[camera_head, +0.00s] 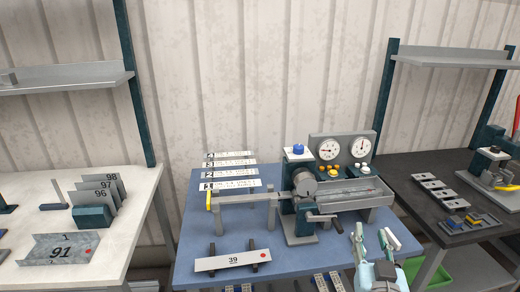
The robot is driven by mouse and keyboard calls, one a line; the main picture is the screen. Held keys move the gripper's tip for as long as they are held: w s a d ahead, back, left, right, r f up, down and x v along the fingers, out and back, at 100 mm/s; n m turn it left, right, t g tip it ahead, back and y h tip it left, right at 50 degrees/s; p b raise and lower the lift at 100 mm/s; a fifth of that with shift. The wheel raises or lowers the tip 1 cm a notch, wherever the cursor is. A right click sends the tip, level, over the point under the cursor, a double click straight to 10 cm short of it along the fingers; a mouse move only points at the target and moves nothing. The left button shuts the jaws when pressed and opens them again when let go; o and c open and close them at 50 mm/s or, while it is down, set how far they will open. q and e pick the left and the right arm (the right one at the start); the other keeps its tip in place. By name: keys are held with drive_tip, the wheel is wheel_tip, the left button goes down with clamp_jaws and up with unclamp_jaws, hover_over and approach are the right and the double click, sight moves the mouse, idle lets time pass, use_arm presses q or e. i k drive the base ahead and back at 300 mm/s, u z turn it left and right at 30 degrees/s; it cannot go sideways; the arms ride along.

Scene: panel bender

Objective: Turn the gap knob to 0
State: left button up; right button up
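The panel bender (318,200) stands on the blue table (225,222). A blue knob (298,149) sits on a white plate on top of its left column. Its gauge panel (344,146) has two round dials, the left dial (328,149) and the right dial (362,147), with small yellow and blue-white knobs below. I cannot tell which is the gap knob, and the markings are too small to read. My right gripper (372,233) is in front of the bender at lower right, its pale fingers apart and empty, touching no knob. My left gripper is not in view.
A crank handle (324,217) sticks out at the bender's front right. A long arm with a yellow end (209,201) reaches left. A plate marked 39 (233,261) lies on supports in front. Numbered strips (230,185) lie behind. A dark bench (410,178) is at right.

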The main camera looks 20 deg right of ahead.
sight(298, 150)
drive_tip(key=u, duration=3.65)
drive_tip(key=k, duration=2.4)
drive_tip(key=z, duration=1.45)
